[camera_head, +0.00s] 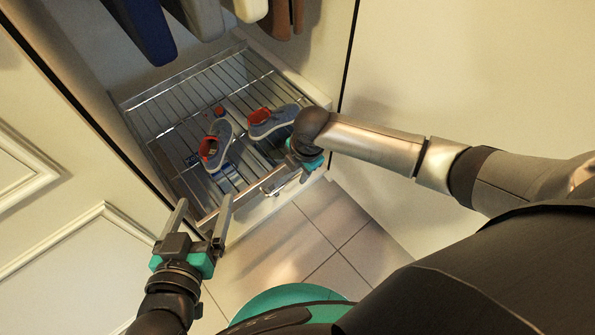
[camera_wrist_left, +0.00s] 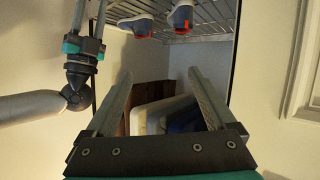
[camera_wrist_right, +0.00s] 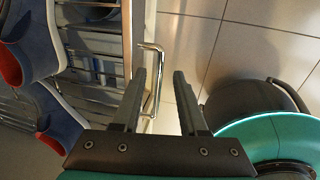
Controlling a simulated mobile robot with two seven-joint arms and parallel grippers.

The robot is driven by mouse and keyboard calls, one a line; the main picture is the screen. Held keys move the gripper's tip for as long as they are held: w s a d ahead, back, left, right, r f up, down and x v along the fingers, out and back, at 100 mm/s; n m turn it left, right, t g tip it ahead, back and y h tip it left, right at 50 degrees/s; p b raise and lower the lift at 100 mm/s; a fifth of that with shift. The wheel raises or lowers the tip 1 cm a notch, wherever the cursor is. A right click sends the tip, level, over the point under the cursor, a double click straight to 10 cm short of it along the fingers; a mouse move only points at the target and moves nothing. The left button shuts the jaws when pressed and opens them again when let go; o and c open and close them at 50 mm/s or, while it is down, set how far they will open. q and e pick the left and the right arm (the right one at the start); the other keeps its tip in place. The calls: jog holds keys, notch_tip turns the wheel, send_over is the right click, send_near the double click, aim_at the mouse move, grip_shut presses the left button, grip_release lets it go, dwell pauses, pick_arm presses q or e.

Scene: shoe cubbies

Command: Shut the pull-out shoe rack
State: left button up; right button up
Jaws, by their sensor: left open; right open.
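The wire shoe rack (camera_head: 160,105) stands pulled out from the closet in the head view, its front edge towards me. A pair of blue shoes with red lining, one (camera_head: 216,143) left and one (camera_head: 272,120) right, sits on it. A metal bar handle (camera_wrist_right: 157,75) is on the rack's front. My right gripper (camera_wrist_right: 160,72) is open at the handle, which shows between its fingers in the right wrist view; I cannot tell whether they touch. My left gripper (camera_head: 205,203) is open and empty by the rack's front left corner. The shoes also show in the left wrist view (camera_wrist_left: 140,25).
A paneled white door (camera_head: 75,235) stands on the left and a plain pale panel (camera_head: 450,70) on the right. Tiled floor (camera_head: 300,235) lies open in front of the rack, with my base close by.

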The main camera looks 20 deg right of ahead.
jog(key=shift+w+f, duration=0.1)
jog(key=shift+f, duration=0.3)
jog(key=shift+c, duration=0.4)
grip_shut()
dwell(1.0)
